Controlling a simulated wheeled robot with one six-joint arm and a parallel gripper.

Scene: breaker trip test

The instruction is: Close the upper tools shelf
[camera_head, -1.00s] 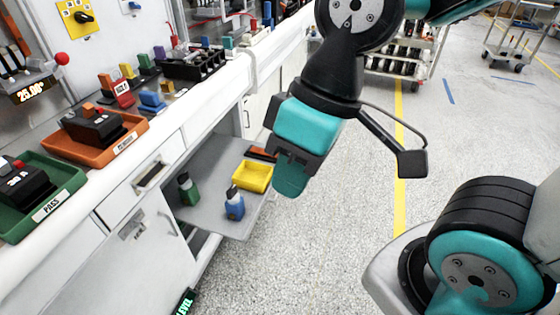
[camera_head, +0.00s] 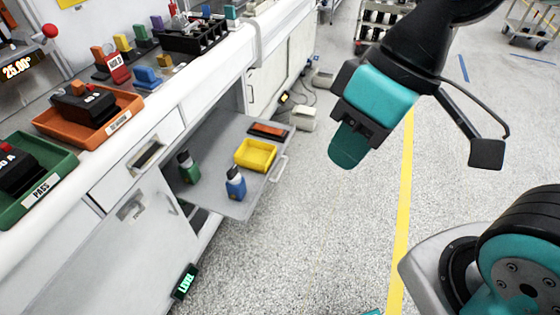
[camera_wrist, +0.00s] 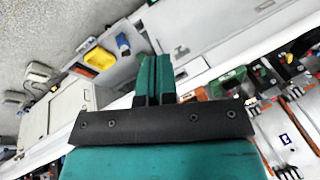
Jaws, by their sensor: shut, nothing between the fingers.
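The upper tools shelf (camera_head: 215,143) is a grey pull-out tray extended from the white cabinet below the counter. It carries a green bottle (camera_head: 188,168), a blue bottle (camera_head: 235,183), a yellow bin (camera_head: 256,155) and a dark case with an orange top (camera_head: 268,130). Its pale handle (camera_head: 281,168) is on the outer edge. My gripper (camera_head: 348,146) is shut and empty, to the right of the shelf and apart from it. In the wrist view my gripper's fingers (camera_wrist: 154,78) are together, and the shelf's yellow bin (camera_wrist: 99,60) shows at upper left.
The counter holds a green PASS tray (camera_head: 45,185), an orange tray (camera_head: 78,138) and a black rack (camera_head: 195,38). A closed drawer (camera_head: 140,155) is left of the shelf. A LEVEL display (camera_head: 185,282) is low by the cabinet. Open floor lies right of the shelf.

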